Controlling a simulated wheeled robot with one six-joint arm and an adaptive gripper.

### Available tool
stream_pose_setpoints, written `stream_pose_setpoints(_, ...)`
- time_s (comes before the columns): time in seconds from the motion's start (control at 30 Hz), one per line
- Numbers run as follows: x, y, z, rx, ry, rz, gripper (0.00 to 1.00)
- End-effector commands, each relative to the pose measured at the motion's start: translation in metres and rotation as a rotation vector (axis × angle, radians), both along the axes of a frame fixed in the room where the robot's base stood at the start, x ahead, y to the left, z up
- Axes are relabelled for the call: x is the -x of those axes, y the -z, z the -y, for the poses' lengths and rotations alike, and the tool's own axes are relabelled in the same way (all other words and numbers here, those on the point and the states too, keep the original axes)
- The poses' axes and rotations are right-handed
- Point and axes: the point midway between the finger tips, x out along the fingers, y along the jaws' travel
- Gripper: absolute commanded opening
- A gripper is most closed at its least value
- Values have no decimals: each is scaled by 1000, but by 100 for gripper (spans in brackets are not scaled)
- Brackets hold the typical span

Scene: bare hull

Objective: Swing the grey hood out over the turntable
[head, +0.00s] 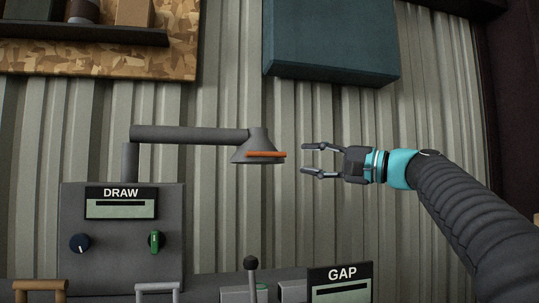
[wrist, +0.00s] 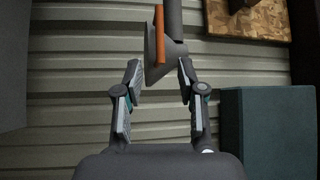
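The grey hood (head: 259,141) is a cone on the end of a grey swing arm (head: 190,135), which rises from a post behind the DRAW box. An orange bar handle (head: 267,154) runs across the hood's lower front. My gripper (head: 305,160) is open and empty, just right of the hood and its handle, with its fingers pointing left at them. In the wrist view the handle (wrist: 159,34) and hood (wrist: 172,62) lie ahead, at and beyond the open fingertips (wrist: 160,72). A gap shows between gripper and handle in the head view. I cannot make out a turntable.
A black-knobbed lever (head: 251,264) and GAP panel (head: 341,284) are below. A teal box (head: 331,45) hangs above on the corrugated wall. The space around my gripper is clear.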

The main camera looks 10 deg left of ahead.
Motion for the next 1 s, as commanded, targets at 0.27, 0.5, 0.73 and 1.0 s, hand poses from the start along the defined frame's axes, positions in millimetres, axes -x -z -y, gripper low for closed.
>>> stream_pose_setpoints(0.27,-17,-9,-50,0,-2,-1,39)
stream_pose_setpoints(0.5,-30,-14,-86,0,1,-1,39)
stream_pose_setpoints(0.73,-37,-16,-103,0,4,-1,39)
stream_pose_setpoints(1.0,-38,-16,-105,0,5,-1,39)
